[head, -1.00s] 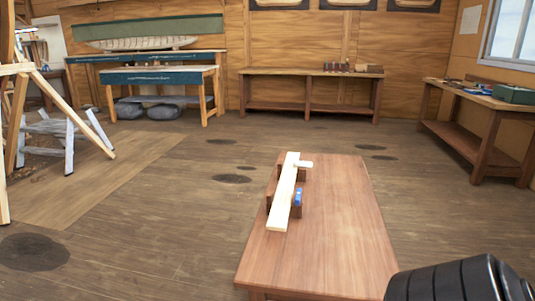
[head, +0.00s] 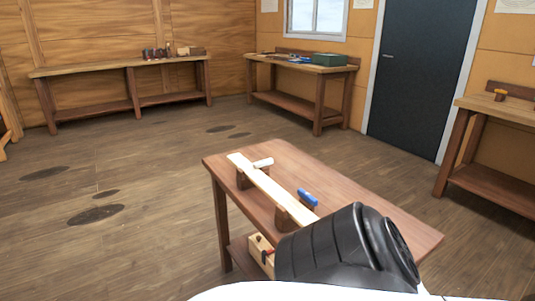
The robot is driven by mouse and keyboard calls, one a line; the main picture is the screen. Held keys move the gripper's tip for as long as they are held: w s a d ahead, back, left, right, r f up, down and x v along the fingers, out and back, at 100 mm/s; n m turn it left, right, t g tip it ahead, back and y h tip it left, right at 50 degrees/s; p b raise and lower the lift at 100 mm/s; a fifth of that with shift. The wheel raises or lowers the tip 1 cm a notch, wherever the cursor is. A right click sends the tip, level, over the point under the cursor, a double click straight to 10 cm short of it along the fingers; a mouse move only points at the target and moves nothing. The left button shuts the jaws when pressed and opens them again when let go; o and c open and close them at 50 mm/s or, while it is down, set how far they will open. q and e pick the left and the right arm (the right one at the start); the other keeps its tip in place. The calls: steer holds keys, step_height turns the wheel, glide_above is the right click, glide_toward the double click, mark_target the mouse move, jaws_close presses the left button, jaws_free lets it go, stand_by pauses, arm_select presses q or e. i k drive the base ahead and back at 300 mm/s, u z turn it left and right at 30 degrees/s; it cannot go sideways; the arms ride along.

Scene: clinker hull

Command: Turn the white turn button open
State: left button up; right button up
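The white turn button (head: 263,163) is on the low wooden table in the middle of the head view. It lies beside the far part of a pale wooden strip (head: 262,184), pointing off to its right side. A blue turn button (head: 307,197) is nearer to me, close to the strip's right side. The strip rests on dark wooden blocks (head: 242,180). A black part of my arm covers the near end of the strip and part of the table. Neither gripper's fingers show.
The low table (head: 400,222) stands ahead, with a small box (head: 262,252) on its lower shelf. Workbenches stand at the back left (head: 100,68), by the window (head: 275,62) and at the right (head: 510,108). A dark door (head: 420,70) is at the back right. The left floor is clear.

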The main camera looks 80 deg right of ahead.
mark_target(270, 162)
steer(key=z, duration=1.1)
steer(key=i, duration=0.95)
steer(key=z, duration=1.05)
